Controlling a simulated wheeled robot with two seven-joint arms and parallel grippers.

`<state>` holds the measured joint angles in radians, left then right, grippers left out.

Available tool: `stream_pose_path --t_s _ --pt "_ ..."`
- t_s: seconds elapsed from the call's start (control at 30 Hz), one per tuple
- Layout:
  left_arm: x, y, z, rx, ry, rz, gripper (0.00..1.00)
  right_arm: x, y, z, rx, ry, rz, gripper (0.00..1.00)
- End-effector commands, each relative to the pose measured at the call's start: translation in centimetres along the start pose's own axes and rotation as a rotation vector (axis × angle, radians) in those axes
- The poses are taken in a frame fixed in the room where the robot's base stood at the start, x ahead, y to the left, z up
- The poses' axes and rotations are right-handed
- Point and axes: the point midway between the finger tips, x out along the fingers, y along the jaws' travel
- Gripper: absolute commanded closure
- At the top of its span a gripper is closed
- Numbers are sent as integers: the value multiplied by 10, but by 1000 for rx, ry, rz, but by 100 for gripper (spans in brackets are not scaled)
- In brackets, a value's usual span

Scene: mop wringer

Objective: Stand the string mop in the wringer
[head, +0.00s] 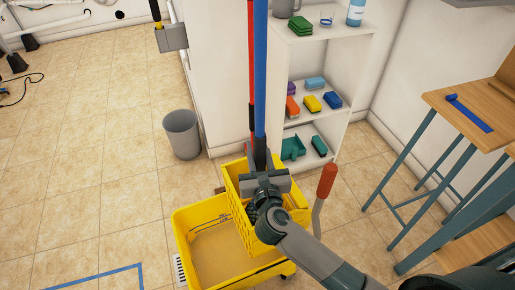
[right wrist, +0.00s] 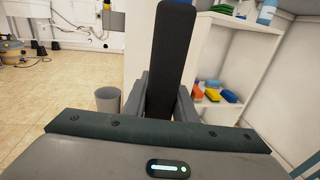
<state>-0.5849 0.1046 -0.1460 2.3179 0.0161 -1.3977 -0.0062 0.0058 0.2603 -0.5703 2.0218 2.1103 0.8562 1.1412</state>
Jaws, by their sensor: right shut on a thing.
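My right gripper (head: 264,182) is shut on the black grip of a blue-handled pole (head: 260,75), which I take to be the string mop. The pole stands close to upright, and its black grip fills the middle of the right wrist view (right wrist: 172,60). Its lower end is hidden behind my gripper and arm, over the yellow wringer (head: 233,186). I cannot tell how deep the mop head sits in the wringer. The wringer is on the yellow bucket (head: 190,214); its red-gripped lever (head: 326,180) rises at the right. My left gripper is not in view.
A red pole (head: 251,60) stands just left of the blue one. A grey bin (head: 182,133) stands behind left. A white shelf (head: 328,53) with sponges and bottles is behind right. A wooden-topped table (head: 475,100) is at the right.

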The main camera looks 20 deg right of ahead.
Motion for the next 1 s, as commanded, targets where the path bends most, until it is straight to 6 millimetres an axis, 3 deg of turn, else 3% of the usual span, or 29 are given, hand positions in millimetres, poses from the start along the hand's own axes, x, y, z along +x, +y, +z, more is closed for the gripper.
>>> stream_pose_path --t_s 0.43,0.47,0.53,1.0 --pt "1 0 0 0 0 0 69 0 0 0 1 -3 1 100" --pt "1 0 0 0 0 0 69 0 0 0 1 -3 1 68" --pt "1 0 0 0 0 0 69 0 0 -1 1 -2 0 53" --pt "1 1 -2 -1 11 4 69 0 0 -3 0 1 0 53"
